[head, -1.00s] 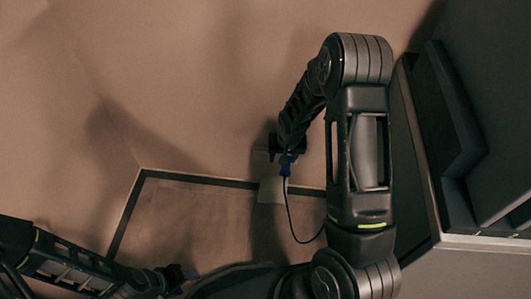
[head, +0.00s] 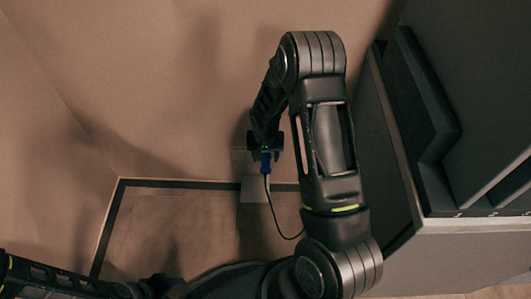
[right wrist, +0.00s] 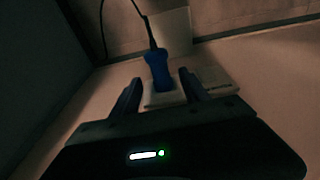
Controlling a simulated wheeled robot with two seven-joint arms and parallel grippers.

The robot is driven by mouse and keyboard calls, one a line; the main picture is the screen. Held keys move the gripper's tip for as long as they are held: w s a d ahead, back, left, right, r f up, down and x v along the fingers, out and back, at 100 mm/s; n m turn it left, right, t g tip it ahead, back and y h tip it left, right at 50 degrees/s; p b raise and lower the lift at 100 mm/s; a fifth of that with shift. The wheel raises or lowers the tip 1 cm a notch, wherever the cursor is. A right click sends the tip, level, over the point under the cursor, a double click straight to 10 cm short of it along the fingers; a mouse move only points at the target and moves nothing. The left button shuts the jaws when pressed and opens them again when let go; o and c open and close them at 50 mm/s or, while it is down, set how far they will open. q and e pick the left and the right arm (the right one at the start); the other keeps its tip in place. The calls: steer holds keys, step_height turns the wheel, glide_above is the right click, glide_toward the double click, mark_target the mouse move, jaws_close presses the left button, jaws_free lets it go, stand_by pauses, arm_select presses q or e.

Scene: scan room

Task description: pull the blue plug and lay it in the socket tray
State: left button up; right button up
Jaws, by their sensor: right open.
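The blue plug (head: 265,162) with its dark cord is at a pale wall plate (head: 239,155) in the head view. In the right wrist view the blue plug (right wrist: 157,68) stands on a pale plate (right wrist: 163,97), its cord running up and away. My right gripper (head: 265,146) is at the plug; in the right wrist view its open fingers (right wrist: 159,92) are on either side of it, with gaps visible. My left gripper (head: 165,286) is low at the bottom edge, dark and partly cut off; its jaws are unclear. I cannot make out the socket tray for certain.
A pale square (head: 255,188) overlaps the dark skirting strip (head: 205,184) below the plug. A dark cabinet (head: 437,140) stands close to the right of my right arm. The wall to the left is bare.

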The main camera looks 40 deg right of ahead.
mark_target(265, 163)
steer(key=f, duration=0.2)
steer(key=f+b, duration=0.1)
steer(key=f, duration=0.1)
steer(key=shift+w+d+f, duration=0.1)
steer(key=shift+w+d, duration=0.1)
steer(key=shift+w, duration=0.05)
steer(key=shift+c, duration=0.3)
jaws_close()
steer(key=shift+s+a, duration=0.15)
steer(key=shift+s+a+p, duration=0.15)
steer(key=shift+s+a, duration=0.55)
steer(key=shift+s, duration=0.2)
steer(key=shift+s+a+p, duration=0.15)
steer(key=shift+s+a, duration=0.5)
steer(key=shift+s, duration=0.25)
steer(key=shift+f, duration=0.1)
